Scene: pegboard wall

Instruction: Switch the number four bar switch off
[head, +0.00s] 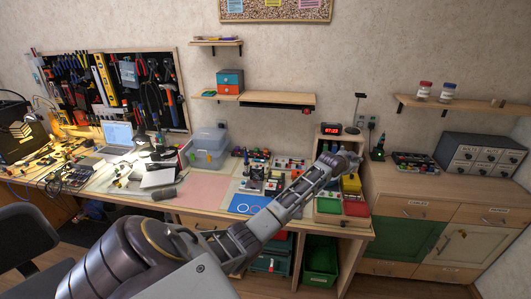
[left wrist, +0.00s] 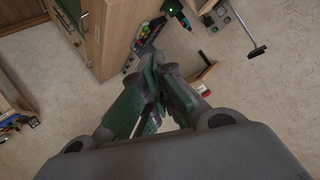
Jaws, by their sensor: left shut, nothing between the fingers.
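No numbered bar switch can be read in either view. A dark bar (head: 278,105) runs under the wall shelf, with a small red part at its right end; whether it carries the switch is too small to tell. My left arm reaches across the bench from the lower left. Its gripper (head: 347,158) is at the bench's right end, in front of the clock and above the coloured bins. In the left wrist view the gripper (left wrist: 155,88) is shut and empty, its green-grey fingers together. It appears apart from the wall behind. My right gripper is not in view.
Red and yellow bins (head: 355,207) stand under the gripper. The digital clock (head: 331,129) is just behind it. A black device with a green light (head: 378,152) and a multicoloured panel (head: 415,161) stand to the right. A wall outlet (head: 371,122) is behind.

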